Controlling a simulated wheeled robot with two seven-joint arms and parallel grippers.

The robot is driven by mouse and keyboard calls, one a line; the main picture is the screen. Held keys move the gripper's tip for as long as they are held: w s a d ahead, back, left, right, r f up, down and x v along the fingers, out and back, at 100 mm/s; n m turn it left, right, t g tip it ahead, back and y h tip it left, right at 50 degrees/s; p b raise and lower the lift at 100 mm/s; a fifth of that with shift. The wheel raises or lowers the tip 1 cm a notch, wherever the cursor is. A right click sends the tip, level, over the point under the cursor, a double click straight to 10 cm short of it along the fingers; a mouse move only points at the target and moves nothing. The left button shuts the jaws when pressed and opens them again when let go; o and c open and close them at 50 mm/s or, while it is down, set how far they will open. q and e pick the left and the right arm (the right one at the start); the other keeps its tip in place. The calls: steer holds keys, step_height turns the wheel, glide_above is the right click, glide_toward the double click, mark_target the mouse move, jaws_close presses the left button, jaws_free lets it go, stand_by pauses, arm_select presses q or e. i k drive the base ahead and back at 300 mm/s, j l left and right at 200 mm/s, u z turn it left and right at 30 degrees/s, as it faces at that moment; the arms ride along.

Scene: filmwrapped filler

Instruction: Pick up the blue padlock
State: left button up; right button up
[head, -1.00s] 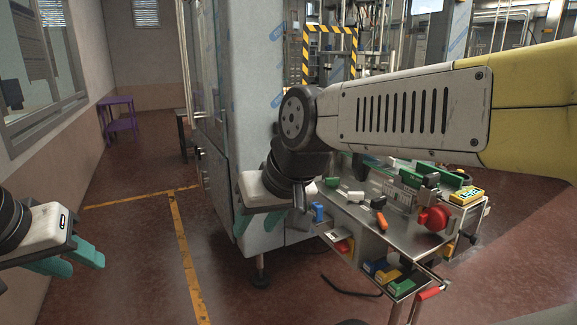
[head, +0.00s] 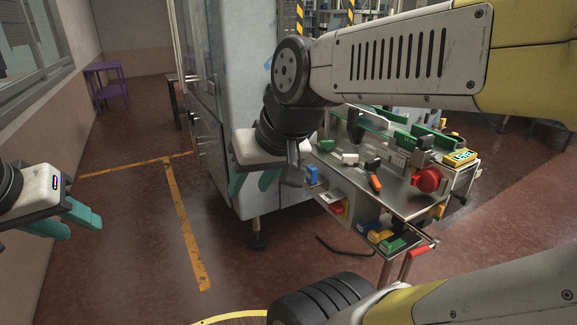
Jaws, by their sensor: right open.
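A small blue object (head: 312,175), which looks like the blue padlock, is at the left edge of the metal cart (head: 402,200). Its shackle is too small to make out. My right gripper (head: 254,183) has teal fingers that are apart and empty. It hangs left of the blue object, in front of the grey cabinet, and does not touch the object. My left gripper (head: 72,222) is at the far left, over open floor. Its teal fingers look apart, with nothing between them.
The cart top holds a red round part (head: 427,180), an orange-handled tool (head: 375,184), a yellow device (head: 459,157) and green blocks. A lower tray holds blue, yellow and green pieces (head: 393,244). A grey cabinet (head: 236,100) stands behind my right gripper.

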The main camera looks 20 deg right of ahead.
mark_target(311, 176)
steer(key=i+l, duration=0.1)
steer(key=l, duration=0.35)
steer(key=i+l, duration=0.1)
steer(key=l, duration=0.35)
steer(key=i+l, duration=0.15)
steer(key=l, duration=0.3)
steer(key=i+l+u, duration=0.1)
steer(key=l, duration=0.3)
